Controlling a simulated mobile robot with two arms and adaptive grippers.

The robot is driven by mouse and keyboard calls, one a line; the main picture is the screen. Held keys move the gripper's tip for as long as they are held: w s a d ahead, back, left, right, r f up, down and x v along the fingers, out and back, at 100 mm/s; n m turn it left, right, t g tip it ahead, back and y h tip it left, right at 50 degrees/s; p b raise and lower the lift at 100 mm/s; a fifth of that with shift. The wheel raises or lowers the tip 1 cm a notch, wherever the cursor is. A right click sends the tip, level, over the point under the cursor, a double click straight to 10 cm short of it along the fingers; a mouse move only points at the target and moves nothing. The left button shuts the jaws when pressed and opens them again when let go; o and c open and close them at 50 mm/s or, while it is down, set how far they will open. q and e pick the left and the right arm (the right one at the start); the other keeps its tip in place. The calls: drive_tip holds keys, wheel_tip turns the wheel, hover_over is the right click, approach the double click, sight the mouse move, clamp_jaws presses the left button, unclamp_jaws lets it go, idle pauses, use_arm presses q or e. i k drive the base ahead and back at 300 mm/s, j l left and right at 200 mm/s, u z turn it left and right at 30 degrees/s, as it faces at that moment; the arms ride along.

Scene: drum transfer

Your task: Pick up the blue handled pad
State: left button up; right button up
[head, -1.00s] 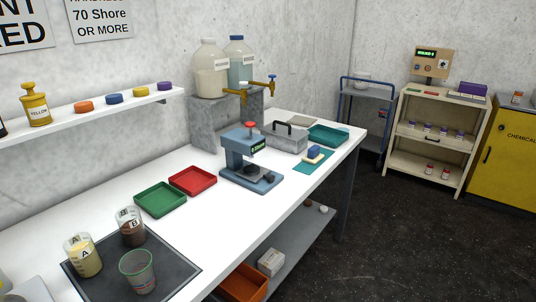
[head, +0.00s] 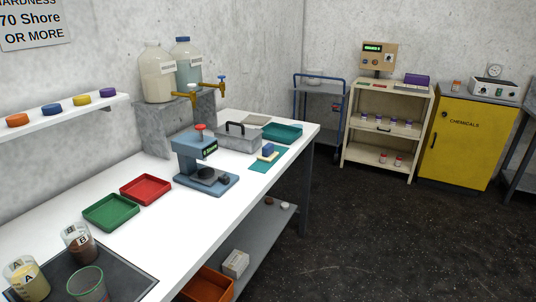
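In the head view, a small pad with a blue handle (head: 268,150) and a pale base lies on a teal mat (head: 262,166). The mat lies near the right edge of the white workbench (head: 137,217), to the right of the blue press-like device. Neither of my grippers is in view, and nothing touches the pad.
A blue device (head: 206,164) with a red knob stands left of the pad. A grey box with a handle (head: 238,138) and a teal tray (head: 283,132) lie behind it. Green (head: 111,212) and red (head: 146,187) trays sit nearer. Dark floor (head: 370,235) is clear at right.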

sight(268, 154)
drive_tip(key=i+l+u, duration=0.15)
drive_tip(key=u, duration=0.25)
drive_tip(key=i+l+u, duration=0.2)
drive_tip(key=u, duration=0.15)
drive_tip(key=i+l+u, duration=0.25)
drive_tip(key=u, duration=0.15)
